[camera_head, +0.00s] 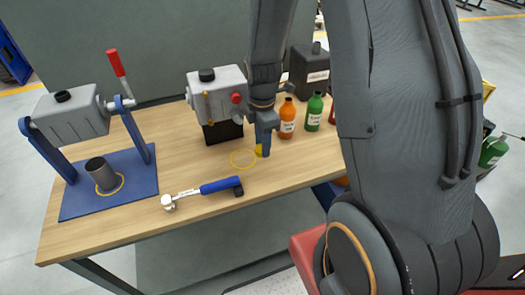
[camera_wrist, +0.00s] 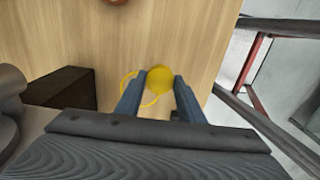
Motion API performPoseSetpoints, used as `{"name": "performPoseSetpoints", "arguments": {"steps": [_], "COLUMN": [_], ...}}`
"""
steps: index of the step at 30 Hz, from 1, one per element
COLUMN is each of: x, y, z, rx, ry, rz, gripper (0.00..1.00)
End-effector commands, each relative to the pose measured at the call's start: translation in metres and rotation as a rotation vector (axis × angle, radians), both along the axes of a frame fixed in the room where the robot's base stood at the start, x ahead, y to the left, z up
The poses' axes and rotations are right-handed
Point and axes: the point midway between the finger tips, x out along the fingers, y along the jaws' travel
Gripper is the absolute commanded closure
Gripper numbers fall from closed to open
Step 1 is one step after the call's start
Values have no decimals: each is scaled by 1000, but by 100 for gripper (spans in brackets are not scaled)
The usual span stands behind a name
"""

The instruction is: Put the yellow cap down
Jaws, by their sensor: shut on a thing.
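The yellow cap (camera_wrist: 160,79) is round and sits between the two blue fingertips of my gripper (camera_wrist: 158,95) in the wrist view. My gripper is shut on it. In the head view my gripper (camera_head: 265,148) points down over the wooden table (camera_head: 130,215), and only a small part of the yellow cap (camera_head: 259,150) shows beside the fingers. A yellow ring outline (camera_head: 234,163) is marked on the table just left of the cap. It also shows in the wrist view (camera_wrist: 124,88), partly behind the left finger. I cannot tell whether the cap touches the table.
A blue-handled wrench (camera_head: 215,187) lies near the front edge. A grey machine (camera_head: 213,95) stands behind, left of my gripper. Orange (camera_head: 287,118) and green (camera_head: 314,112) bottles stand close on the right. A blue stand (camera_head: 145,185) with a dark cup (camera_head: 102,174) is at left.

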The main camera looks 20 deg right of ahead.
Motion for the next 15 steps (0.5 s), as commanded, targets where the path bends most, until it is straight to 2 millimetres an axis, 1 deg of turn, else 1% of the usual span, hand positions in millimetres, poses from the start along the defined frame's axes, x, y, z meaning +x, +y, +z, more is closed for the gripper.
{"name": "performPoseSetpoints", "arguments": {"steps": [9, 12, 15], "x": [-1, -1, 0], "y": [0, 0, 0], "z": [-35, -41, -42], "rx": [0, 0, 0], "ry": [2, 1, 0], "rz": [0, 0, 0], "gripper": [87, 87, 87]}}
